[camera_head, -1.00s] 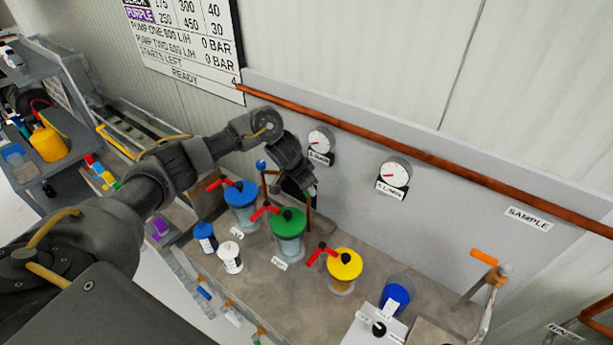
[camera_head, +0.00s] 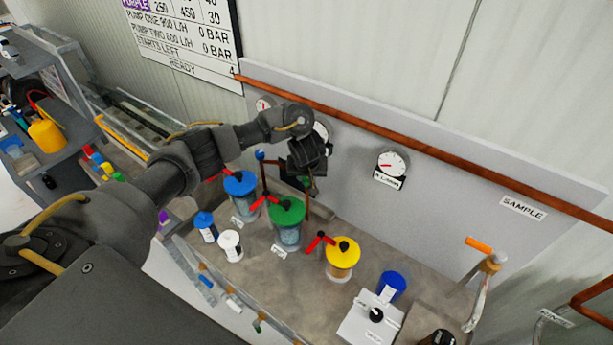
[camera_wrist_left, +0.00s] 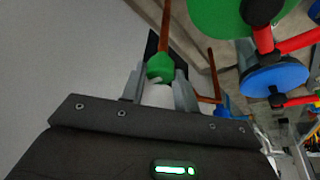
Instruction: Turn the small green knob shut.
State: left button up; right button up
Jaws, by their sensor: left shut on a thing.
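The small green knob (camera_wrist_left: 160,66) is between the two fingers of my left gripper (camera_wrist_left: 161,78) in the left wrist view. The fingers are shut on its sides. It sits at a thin copper pipe. In the head view the green knob (camera_head: 302,182) is a small green spot under my left gripper (camera_head: 306,178), behind the green-lidded pot (camera_head: 287,228). The gripper and wrist hide much of it there. My right gripper is not in view.
Blue-lidded (camera_head: 240,185) and yellow-lidded (camera_head: 342,256) pots with red handles flank the green one. A blue knob (camera_head: 260,155) tops another copper pipe close to the left of my gripper. A gauge (camera_head: 392,163) is on the panel to the right.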

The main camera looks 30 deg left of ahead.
pick_arm(q)
jog(key=shift+n+g+y, duration=0.3)
jog(key=shift+n+y, duration=0.1)
jog(key=shift+n, duration=0.7)
jog(key=o, duration=1)
